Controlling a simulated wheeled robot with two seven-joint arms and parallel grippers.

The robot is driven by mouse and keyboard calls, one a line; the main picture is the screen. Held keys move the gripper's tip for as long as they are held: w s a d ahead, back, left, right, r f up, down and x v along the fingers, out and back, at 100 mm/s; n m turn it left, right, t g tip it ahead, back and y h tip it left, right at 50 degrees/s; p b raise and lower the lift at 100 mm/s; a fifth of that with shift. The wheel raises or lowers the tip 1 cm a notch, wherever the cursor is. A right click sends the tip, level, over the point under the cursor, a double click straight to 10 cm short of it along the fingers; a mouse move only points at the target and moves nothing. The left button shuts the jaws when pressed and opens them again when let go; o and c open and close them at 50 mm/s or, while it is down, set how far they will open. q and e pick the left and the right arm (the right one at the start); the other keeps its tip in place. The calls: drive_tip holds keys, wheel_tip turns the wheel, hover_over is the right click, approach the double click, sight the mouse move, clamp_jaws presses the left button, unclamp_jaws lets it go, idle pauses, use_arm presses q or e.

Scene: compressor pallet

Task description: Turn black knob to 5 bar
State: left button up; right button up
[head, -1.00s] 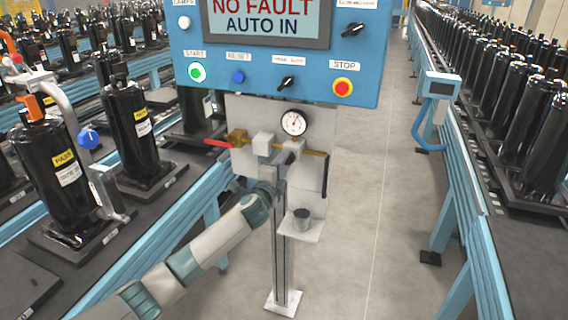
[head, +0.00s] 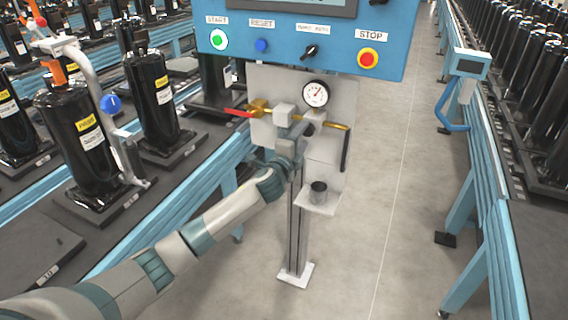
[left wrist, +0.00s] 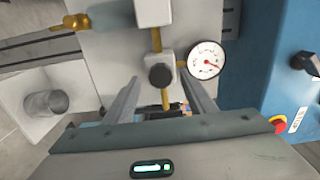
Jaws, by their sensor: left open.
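The black knob (left wrist: 160,76) sits on the pale regulator body in the left wrist view, on a brass pipe. My left gripper (left wrist: 161,90) is open, its two fingers on either side of the knob in that view. I cannot tell whether they touch it. In the head view my left gripper (head: 297,130) is at the regulator, in front of the panel, and mostly hides the knob. A round white pressure gauge (head: 316,94) is just above; it also shows in the left wrist view (left wrist: 207,60). Its numbers are too small to read. My right gripper is not in view.
A blue control box (head: 300,40) with buttons hangs above. A red-handled brass valve (head: 257,108) is left of the regulator. A small shelf with a grey cup (head: 318,192) is below. Conveyors with black compressors flank both sides; the grey floor at right is clear.

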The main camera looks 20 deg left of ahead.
use_arm(q)
drive_tip(key=s+b, duration=0.4)
drive_tip(key=s, duration=1.1)
drive_tip(key=shift+s+a, duration=0.3)
drive_tip(key=shift+s, duration=0.05)
drive_tip(key=shift+f, duration=0.1)
